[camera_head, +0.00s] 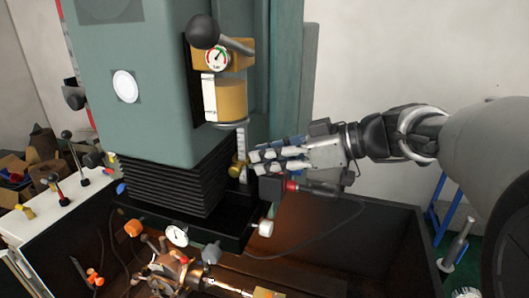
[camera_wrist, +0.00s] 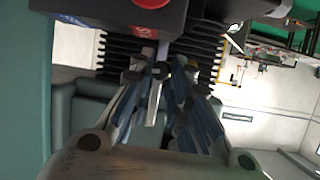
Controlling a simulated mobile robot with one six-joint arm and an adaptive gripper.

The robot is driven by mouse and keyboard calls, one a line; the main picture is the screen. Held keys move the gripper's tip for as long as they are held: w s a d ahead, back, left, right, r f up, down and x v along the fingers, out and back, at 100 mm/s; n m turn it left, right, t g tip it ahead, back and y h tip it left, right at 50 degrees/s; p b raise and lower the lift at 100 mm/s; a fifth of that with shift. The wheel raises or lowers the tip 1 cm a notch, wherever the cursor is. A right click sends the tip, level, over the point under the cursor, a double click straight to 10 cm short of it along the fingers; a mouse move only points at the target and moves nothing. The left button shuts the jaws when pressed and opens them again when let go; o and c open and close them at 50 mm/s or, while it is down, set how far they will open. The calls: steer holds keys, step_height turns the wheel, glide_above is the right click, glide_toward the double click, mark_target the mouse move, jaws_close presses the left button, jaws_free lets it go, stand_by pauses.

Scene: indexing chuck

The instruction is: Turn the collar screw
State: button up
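My gripper (camera_head: 258,162) reaches in from the right to the front of the green machine head. Its fingertips are close beside a small brass knob (camera_head: 235,171) at the foot of a white graduated scale (camera_head: 241,143). The knob may be the collar screw; I cannot identify it for certain. In the wrist view, the blue-padded fingers of my gripper (camera_wrist: 160,75) converge with a narrow gap, and a grey metal strip (camera_wrist: 155,92) shows between them. Contact between fingertips and knob is hidden, so I cannot tell whether they grip it.
A dial gauge (camera_head: 217,57) and black ball lever (camera_head: 202,32) sit above my gripper. A dark box with a red part (camera_head: 291,186) is close below it. Black bellows (camera_head: 180,183) stand to the left. The chuck (camera_head: 172,272) lies lower down. Free room is to the right.

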jaws_close()
steer(key=shift+w+m+g+y, duration=0.15)
steer(key=shift+m+g+y, duration=0.15)
steer(key=shift+m+g, duration=0.65)
steer(key=o, duration=0.6)
jaws_free()
steer(key=shift+o, duration=0.2)
steer(key=shift+d, duration=0.1)
steer(key=v, duration=1.2)
